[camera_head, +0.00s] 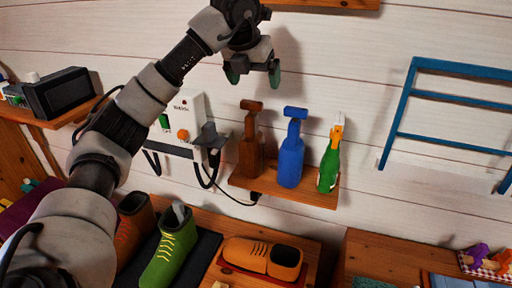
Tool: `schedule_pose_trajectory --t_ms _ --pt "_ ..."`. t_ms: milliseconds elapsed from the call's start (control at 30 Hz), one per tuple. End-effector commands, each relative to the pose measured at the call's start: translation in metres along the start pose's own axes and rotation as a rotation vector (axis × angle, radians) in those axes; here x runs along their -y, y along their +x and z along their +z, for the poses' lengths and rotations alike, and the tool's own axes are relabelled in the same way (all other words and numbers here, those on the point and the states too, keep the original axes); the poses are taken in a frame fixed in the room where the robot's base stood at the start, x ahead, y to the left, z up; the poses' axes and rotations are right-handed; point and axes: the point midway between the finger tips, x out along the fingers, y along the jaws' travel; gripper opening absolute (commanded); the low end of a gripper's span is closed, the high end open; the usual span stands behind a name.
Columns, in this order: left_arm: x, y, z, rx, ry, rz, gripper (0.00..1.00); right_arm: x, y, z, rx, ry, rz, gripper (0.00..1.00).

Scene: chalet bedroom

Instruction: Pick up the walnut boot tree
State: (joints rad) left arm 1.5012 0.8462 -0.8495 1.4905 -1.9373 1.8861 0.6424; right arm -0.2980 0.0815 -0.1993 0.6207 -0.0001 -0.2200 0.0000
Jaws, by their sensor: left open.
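The walnut boot tree (250,150) is dark brown with a knob-like top. It stands upright at the left end of a small wooden wall shelf (285,192). A blue boot tree (291,160) of similar shape stands just right of it. My left gripper (252,76) is open and empty, with green fingertips pointing down. In the picture it is above the walnut boot tree, apart from it; the depth between them is hard to judge. My right gripper is not in view.
A green bottle (329,168) with an orange and white top stands at the shelf's right end. A white wall box (182,122) with a dark holder and hoses is left of the boot tree. Below are a green boot (168,250) and an orange shoe (262,257). A blue rack (450,102) hangs right.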

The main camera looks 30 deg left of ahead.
Motion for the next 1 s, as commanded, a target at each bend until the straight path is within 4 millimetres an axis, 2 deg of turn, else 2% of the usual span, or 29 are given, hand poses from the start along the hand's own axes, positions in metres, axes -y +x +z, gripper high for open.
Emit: schedule_pose_trajectory --t_ms 33,133,400,567,767,900,1000 --pt "-0.011 -0.008 0.001 -0.001 -0.025 0.041 0.94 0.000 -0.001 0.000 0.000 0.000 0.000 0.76" --pt "-0.021 -0.007 0.001 -0.011 -0.048 0.081 0.94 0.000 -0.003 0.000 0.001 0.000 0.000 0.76" --pt "-0.025 0.033 0.001 -0.012 -0.049 0.082 0.94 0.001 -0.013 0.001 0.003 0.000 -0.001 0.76" --pt "-0.025 0.043 0.000 -0.012 -0.048 0.081 0.94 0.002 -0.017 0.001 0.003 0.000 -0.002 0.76" --pt "-0.028 0.070 0.001 -0.014 -0.047 0.081 0.94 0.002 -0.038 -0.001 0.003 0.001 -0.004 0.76" --pt "-0.029 0.088 0.000 -0.011 -0.047 0.079 0.94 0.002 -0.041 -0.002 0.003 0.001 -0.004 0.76" --pt "-0.030 0.092 0.000 -0.009 -0.046 0.079 0.94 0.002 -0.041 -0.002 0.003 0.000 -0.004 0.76"
